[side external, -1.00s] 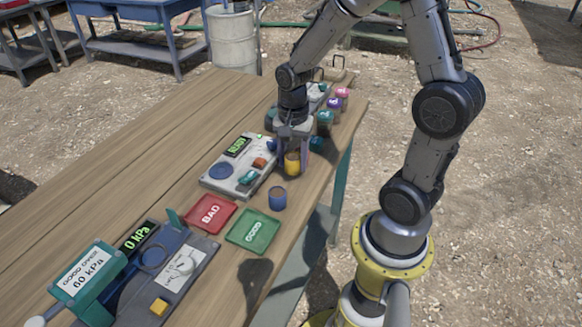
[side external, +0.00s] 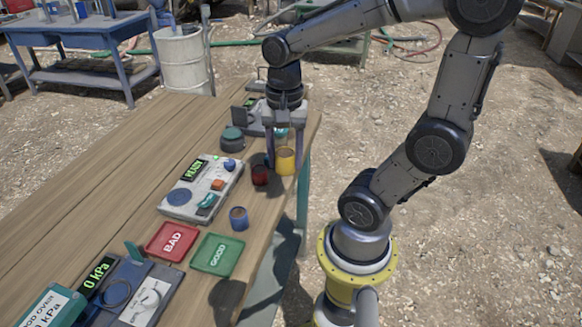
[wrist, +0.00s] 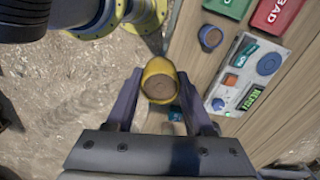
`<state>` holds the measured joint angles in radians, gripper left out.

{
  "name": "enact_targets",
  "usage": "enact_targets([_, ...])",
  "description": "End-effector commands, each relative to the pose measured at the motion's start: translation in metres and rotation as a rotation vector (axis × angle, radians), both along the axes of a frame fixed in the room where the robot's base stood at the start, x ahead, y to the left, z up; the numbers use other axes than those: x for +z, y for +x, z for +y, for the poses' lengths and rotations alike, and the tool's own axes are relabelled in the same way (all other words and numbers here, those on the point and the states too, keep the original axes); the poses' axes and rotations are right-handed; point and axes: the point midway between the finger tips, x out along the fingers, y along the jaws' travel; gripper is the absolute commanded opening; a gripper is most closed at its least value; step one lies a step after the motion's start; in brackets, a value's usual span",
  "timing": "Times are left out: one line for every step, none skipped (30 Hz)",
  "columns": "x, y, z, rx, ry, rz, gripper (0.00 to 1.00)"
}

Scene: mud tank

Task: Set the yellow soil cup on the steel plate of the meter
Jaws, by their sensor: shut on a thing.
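The yellow soil cup (side external: 285,160), filled with brown soil, is upright between the fingers of my gripper (side external: 284,148). In the wrist view the yellow cup (wrist: 160,82) sits between both fingertips, and my gripper (wrist: 158,98) is shut on it. It appears raised above the table's right edge. The meter (side external: 215,180) is a pale grey box with a green READY display, to the left of the cup and apart from it. Its round blue-grey plate (side external: 179,197) is bare. The plate (wrist: 270,64) also shows in the wrist view.
A dark red cup (side external: 260,175) stands close left of the held cup. A blue cup (side external: 239,218) stands right of the meter's near end. Red BAD (side external: 172,242) and green GOOD (side external: 217,254) trays lie nearer, beside the 0 kPa device (side external: 125,290). Bare planks lie left of the meter.

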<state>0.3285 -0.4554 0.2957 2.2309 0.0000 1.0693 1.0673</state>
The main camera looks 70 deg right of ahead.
Motion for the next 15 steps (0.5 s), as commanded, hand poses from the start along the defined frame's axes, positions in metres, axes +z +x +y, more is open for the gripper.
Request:
enact_targets([0.008,0.018,-0.004,0.016,0.000,0.001,0.00])
enact_targets([0.013,0.029,-0.006,0.027,0.001,0.001,0.00])
enact_targets([0.018,0.044,-0.009,0.043,0.001,0.002,0.00])
enact_targets([0.022,0.055,-0.010,0.056,0.001,0.002,0.00])
enact_targets([0.025,0.067,-0.012,0.069,0.001,0.002,0.00])
enact_targets([0.028,0.081,-0.013,0.086,0.001,0.003,0.00])
enact_targets([0.030,0.093,-0.013,0.100,0.001,0.003,0.00])
enact_targets([0.031,0.104,-0.014,0.113,0.001,0.003,0.00])
enact_targets([0.032,0.119,-0.014,0.130,0.001,0.003,0.00])
enact_targets([0.032,0.130,-0.013,0.143,0.001,0.003,0.00])
enact_targets([0.032,0.142,-0.013,0.156,0.001,0.003,0.00])
enact_targets([0.031,0.156,-0.011,0.173,0.001,0.004,0.00])
enact_targets([0.029,0.167,-0.010,0.187,0.002,0.006,0.00])
enact_targets([0.028,0.178,-0.008,0.200,0.002,0.006,0.00])
enact_targets([0.024,0.192,-0.006,0.218,0.002,0.006,0.00])
